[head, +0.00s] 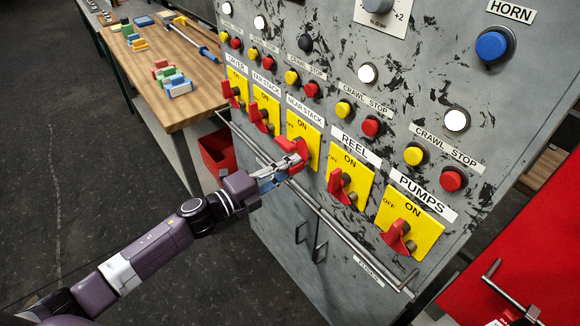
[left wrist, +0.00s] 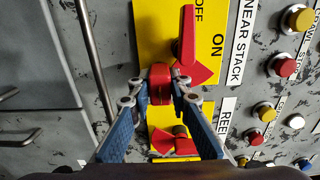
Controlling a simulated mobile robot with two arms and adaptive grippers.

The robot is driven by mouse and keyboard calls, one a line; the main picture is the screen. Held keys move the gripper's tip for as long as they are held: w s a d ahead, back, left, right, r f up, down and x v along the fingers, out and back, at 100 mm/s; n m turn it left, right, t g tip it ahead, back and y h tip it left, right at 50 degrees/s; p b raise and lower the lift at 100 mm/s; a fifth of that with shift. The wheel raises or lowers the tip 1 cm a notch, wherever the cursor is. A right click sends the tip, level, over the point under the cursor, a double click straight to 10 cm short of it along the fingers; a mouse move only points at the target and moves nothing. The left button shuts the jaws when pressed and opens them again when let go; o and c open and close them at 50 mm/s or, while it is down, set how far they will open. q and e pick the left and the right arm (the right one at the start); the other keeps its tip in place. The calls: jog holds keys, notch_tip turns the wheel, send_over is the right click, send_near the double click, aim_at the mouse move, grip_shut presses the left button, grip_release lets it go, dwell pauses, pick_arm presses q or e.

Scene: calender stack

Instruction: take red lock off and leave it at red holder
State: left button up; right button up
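My left gripper (head: 291,161) is at the NEAR STACK switch, a yellow plate (head: 306,134) on the grey panel. In the left wrist view its blue fingers (left wrist: 161,88) close in on both sides of a small red block (left wrist: 160,76), which looks like the red lock. The block is at the edge of the yellow plate, beside the red switch handle (left wrist: 187,38). Whether its shackle is still through the switch is hidden. A red board (head: 530,235) with a metal rod stands at the right; I cannot tell if it is the red holder. My right gripper is not in view.
A metal rail (head: 330,218) runs along the panel below the switches. Other yellow switches with red handles flank this one, such as REEL (head: 349,178) and PUMPS (head: 409,223). A wooden table (head: 172,105) with coloured blocks and a red bin (head: 217,153) are at the left.

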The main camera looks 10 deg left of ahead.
pick_arm(q)
grip_shut()
jog(key=shift+s, duration=0.1)
jog(key=shift+v, duration=2.25)
